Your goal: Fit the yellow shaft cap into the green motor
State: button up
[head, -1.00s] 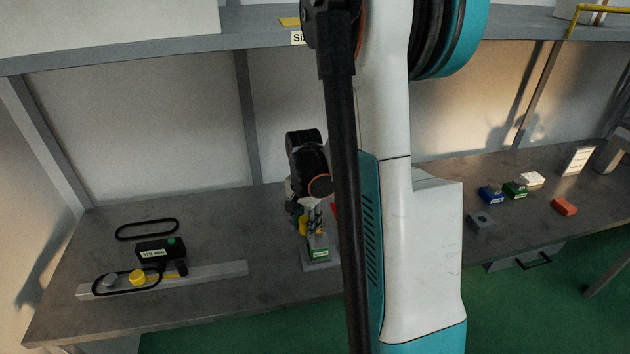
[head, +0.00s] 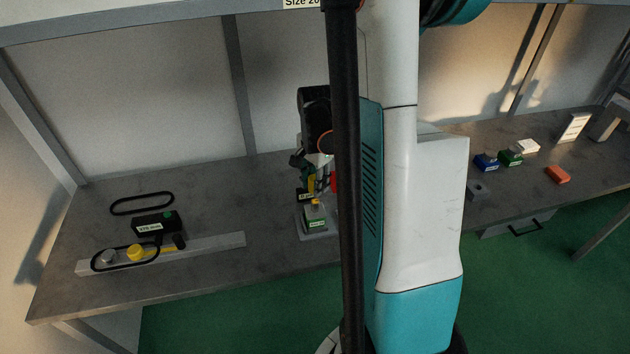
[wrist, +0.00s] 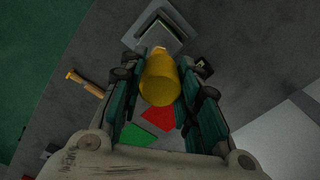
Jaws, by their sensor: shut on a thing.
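The yellow shaft cap (wrist: 160,82) is between the two fingers of my gripper (wrist: 160,72) in the wrist view, and the gripper is shut on it. In the head view the yellow cap (head: 311,183) shows partly among the fingers of my gripper (head: 317,186), above the motor. The green motor (head: 315,216) stands upright on a grey plate, with a green label on its front and a small yellowish tip on top. In the wrist view the motor (wrist: 159,31) is beyond the cap, partly covered by it. I cannot tell whether cap and motor touch.
A grey rail (head: 215,244) with a yellow pulley (head: 135,253), a black labelled box (head: 157,223) and a loose belt (head: 141,204) lies on the left. Blue (head: 486,162), green (head: 509,157) and orange (head: 557,174) blocks are on the right. Red and green patches show under the gripper.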

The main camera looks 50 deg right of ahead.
aim_at(315, 201)
jog(key=shift+f+b, duration=1.95)
jog(key=shift+f, duration=0.5)
jog(key=shift+f+b, duration=2)
jog(key=shift+b, duration=0.2)
jog(key=o, duration=0.9)
jog(key=shift+c, duration=0.2)
notch_tip(315, 201, up, 12)
dwell(0.6)
